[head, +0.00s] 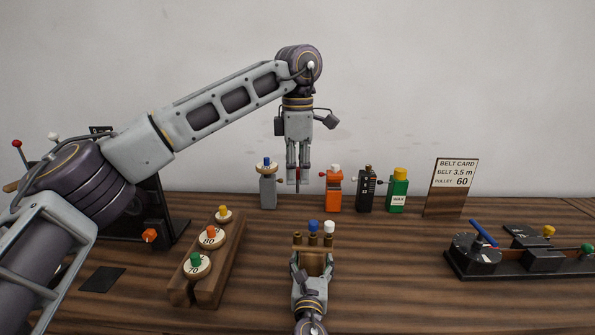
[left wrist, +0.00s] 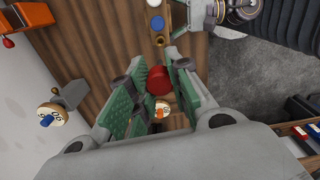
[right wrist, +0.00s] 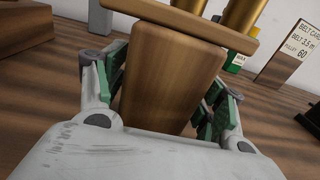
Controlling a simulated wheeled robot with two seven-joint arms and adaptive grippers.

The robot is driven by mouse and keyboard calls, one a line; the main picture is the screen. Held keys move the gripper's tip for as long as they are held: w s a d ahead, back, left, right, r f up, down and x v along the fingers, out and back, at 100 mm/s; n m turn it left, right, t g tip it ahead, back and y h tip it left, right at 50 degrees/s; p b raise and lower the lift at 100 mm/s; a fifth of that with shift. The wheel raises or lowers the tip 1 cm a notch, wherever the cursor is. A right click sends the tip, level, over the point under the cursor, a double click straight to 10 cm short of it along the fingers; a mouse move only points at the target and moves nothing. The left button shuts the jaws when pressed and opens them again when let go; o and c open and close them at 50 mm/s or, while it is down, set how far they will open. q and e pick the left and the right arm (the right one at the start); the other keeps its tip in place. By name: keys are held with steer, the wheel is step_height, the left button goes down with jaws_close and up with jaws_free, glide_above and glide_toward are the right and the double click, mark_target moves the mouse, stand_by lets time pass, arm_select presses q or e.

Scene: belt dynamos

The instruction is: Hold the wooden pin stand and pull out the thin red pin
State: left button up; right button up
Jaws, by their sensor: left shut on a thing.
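The wooden pin stand (head: 314,262) is on the table at front centre, with several brass sleeves on top. A blue-topped pin (head: 313,226) and a white-topped pin (head: 328,227) stand in it; the left sleeve (head: 297,239) has no coloured top. My right gripper (head: 313,275) has its fingers on both sides of the stand, also seen in the right wrist view (right wrist: 170,95). My left gripper (head: 298,172) points down, above and behind the stand, shut on the thin red pin (head: 298,178). Its red head (left wrist: 158,80) shows between the green pads. The pin is clear of the stand.
A wooden rack (head: 210,262) with numbered pulleys lies left of the stand. A grey post (head: 267,192), orange (head: 334,194), black (head: 367,193) and green (head: 397,195) items and a belt card (head: 451,187) stand behind. A black device (head: 520,262) is at right.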

steer(key=shift+o, duration=0.4)
steer(key=shift+r, duration=0.15)
steer(key=shift+s, duration=0.15)
steer(key=s, duration=1.1)
steer(key=shift+s+a, duration=0.35)
steer(key=shift+a, duration=0.05)
steer(key=shift+s, duration=0.1)
